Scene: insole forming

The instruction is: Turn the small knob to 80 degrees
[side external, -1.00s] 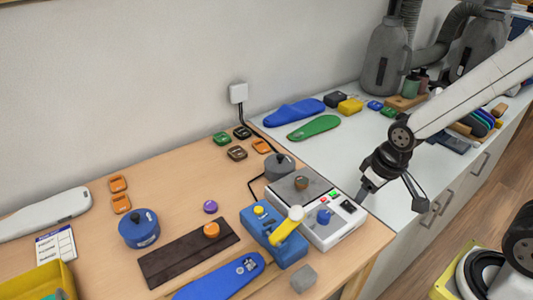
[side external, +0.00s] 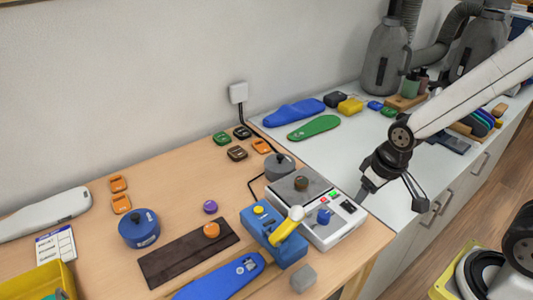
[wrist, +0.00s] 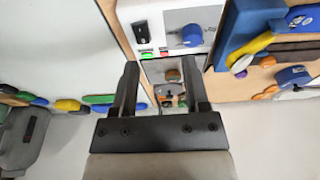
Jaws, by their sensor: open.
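The likely small knob is a blue knob (side external: 324,216) on the sloped front panel of a white and grey machine (side external: 343,228). It also shows in the wrist view (wrist: 191,35), near the top, beyond the fingers. Its pointer angle is too small to read. My gripper (side external: 393,198) is open and empty, to the right of the machine and apart from the knob. In the wrist view, the two dark fingers of my gripper (wrist: 160,62) stand spread below the panel, with nothing held between them.
A black switch (side external: 348,206) and red and green buttons sit beside the knob. A blue press with a yellow lever (side external: 288,222) stands close on the left. A grey block (side external: 304,278) lies in front.

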